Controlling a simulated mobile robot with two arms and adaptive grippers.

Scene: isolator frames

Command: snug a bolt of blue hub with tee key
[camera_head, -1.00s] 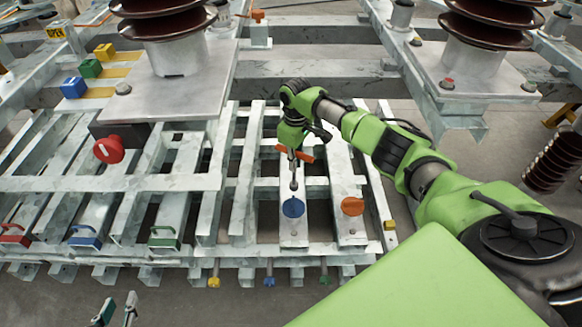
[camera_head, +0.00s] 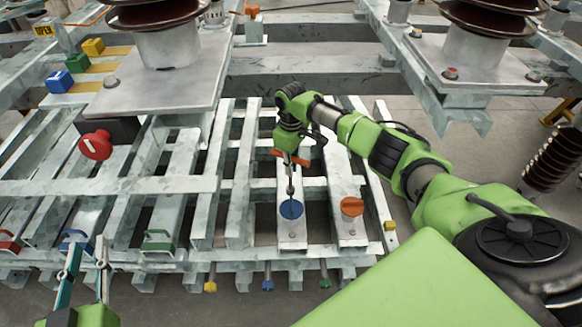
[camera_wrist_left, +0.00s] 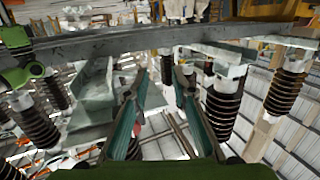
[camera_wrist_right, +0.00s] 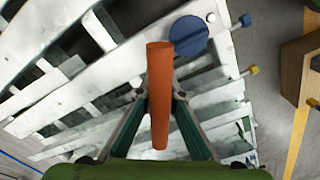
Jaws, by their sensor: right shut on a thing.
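The tee key has an orange crossbar (camera_head: 291,157) and a thin grey shank pointing down. My right gripper (camera_head: 290,152) is shut on the crossbar, which also shows upright between the fingers in the right wrist view (camera_wrist_right: 159,105). The blue hub (camera_head: 291,210) is a round disc on a pale beam. The key's lower end overlaps the hub's upper part in the head view; I cannot tell whether it touches a bolt. The hub shows beyond the crossbar in the right wrist view (camera_wrist_right: 178,36). My left gripper (camera_head: 86,255) is open and empty at lower left.
An orange hub (camera_head: 352,206) sits on the beam to the right. Red, blue and green handles (camera_head: 158,241) line the left front. A red knob (camera_head: 95,145) is further back. Small yellow, blue and green pegs (camera_head: 268,284) stick out at the front edge. Insulators stand behind.

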